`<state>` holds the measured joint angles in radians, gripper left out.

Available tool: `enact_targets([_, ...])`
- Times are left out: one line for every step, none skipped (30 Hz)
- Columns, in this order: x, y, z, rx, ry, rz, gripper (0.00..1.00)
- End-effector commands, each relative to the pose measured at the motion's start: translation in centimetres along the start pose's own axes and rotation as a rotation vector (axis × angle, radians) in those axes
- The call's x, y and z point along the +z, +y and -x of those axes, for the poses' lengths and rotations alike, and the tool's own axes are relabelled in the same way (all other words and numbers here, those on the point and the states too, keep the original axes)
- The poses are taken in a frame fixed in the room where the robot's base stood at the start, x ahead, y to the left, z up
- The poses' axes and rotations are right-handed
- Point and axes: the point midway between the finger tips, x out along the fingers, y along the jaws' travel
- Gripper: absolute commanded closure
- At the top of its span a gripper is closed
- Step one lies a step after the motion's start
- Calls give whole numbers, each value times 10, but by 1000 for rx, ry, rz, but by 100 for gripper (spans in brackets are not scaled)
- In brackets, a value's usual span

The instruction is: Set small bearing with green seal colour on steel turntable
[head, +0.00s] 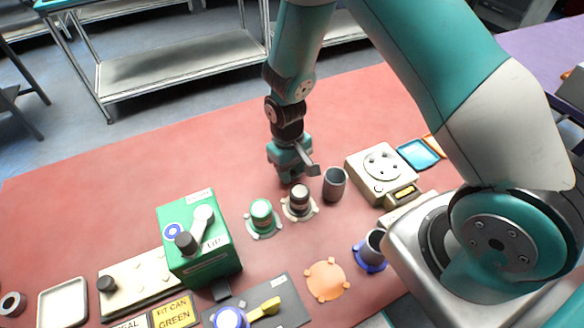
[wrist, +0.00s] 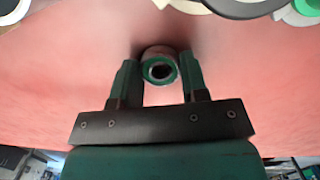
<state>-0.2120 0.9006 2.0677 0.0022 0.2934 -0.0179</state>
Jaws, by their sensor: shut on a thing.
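My gripper (head: 296,172) hangs over the red table, behind the cans and the grey cup. In the wrist view, my gripper (wrist: 160,84) is shut on a small ring-shaped bearing (wrist: 159,59) with a green seal face and a dark centre hole. The bearing sits between the fingertips with its open face toward the camera. In the head view the gripper hides the bearing. I cannot pick out the steel turntable for certain; a cream device (head: 358,160) to the right of my gripper carries a pale round plate with several dark marks.
A grey cup (head: 335,186), a dark can (head: 300,202) and a green can (head: 262,217) stand close in front of the gripper. A green box with a lever (head: 205,262) stands left. An orange pad (head: 326,280) lies nearer. The table's back left is clear.

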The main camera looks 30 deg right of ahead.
Motion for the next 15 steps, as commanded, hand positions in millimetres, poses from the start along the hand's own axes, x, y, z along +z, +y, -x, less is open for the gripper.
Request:
enact_targets([0, 0, -2, 0, 0, 0, 83])
enact_targets([0, 0, -3, 0, 0, 0, 83])
enact_targets([0, 0, -4, 0, 0, 0, 83])
enact_targets([0, 0, -4, 0, 0, 0, 54])
enact_targets([0, 0, -3, 0, 0, 0, 48])
enact_targets([0, 0, -3, 0, 0, 0, 38])
enact_targets([0, 0, -3, 0, 0, 0, 34])
enact_targets([0, 0, -3, 0, 0, 0, 34])
enact_targets([0, 0, -3, 0, 0, 0, 34])
enact_targets([0, 0, -3, 0, 0, 0, 34])
enact_targets([0, 0, -3, 0, 0, 0, 34])
enact_targets([0, 0, -3, 0, 0, 0, 34])
enact_targets([0, 0, -3, 0, 0, 0, 34])
enact_targets([0, 0, -3, 0, 0, 0, 34])
enact_targets([0, 0, -1, 0, 0, 0, 34])
